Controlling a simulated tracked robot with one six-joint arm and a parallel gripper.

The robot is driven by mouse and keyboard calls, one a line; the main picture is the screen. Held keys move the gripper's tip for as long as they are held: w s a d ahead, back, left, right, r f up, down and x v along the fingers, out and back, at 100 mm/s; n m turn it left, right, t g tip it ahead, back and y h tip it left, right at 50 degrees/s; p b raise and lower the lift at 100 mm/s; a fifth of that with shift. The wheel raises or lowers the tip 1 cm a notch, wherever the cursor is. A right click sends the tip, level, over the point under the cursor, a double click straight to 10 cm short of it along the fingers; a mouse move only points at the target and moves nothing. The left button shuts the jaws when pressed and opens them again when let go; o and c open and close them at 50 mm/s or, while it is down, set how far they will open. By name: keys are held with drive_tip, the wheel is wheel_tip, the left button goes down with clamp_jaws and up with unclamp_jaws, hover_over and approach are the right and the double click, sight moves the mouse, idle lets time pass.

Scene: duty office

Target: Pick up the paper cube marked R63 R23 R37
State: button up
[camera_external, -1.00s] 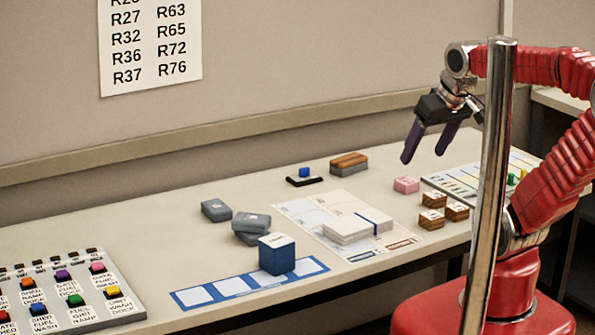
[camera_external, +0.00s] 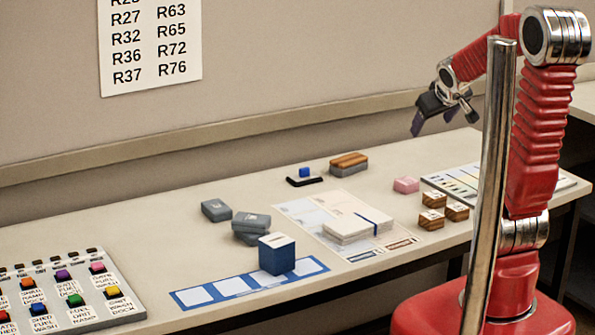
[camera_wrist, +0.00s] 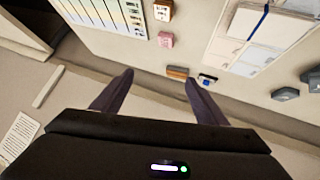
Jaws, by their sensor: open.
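No mark R63 R23 R37 is readable on any block, so I cannot tell which is the named cube. A blue cube (camera_external: 277,258) with a white top stands on the blue strip of white squares. Three small brown cubes with pale tops (camera_external: 431,220) sit at the table's right front; one brown cube also shows in the wrist view (camera_wrist: 163,10). A pink block (camera_external: 406,185) lies behind them, and also shows in the wrist view (camera_wrist: 165,39). My gripper (camera_external: 432,127) is open and empty, above the table's back right, apart from every block; its dark fingers (camera_wrist: 158,82) are spread.
A white paper stack (camera_external: 350,227) with a blue band lies mid-table. Grey blocks (camera_external: 216,210), a brown-topped block (camera_external: 348,163) and a blue knob on a black base (camera_external: 305,173) surround it. A button panel (camera_external: 75,295) is left, a striped board (camera_external: 455,183) right.

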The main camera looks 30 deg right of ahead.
drive_tip(key=w+d+f+t, duration=0.1)
drive_tip(key=w+d+f, duration=0.2)
drive_tip(key=w+d, duration=0.3)
drive_tip(key=w+d+f+n+t+y, duration=0.25)
drive_tip(key=d+f, duration=0.35)
drive_tip(key=f, duration=0.4)
drive_tip(key=y, duration=0.3)
approach(410, 181)
drive_tip(key=shift+s+d+r+n+t, duration=0.15)
drive_tip(key=shift+s+d+r, duration=0.2)
drive_tip(key=shift+s, duration=0.2)
drive_tip(key=shift+s+d+r+n+t, duration=0.1)
drive_tip(key=shift+s+d+r, duration=0.25)
drive_tip(key=shift+s, duration=0.15)
drive_tip(key=shift+s+a+f+y, duration=0.15)
drive_tip(key=shift+s+f+y, duration=0.1)
drive_tip(key=shift+f+y, duration=0.15)
drive_tip(key=shift+x, duration=4.3)
drive_tip(key=shift+w, duration=0.1)
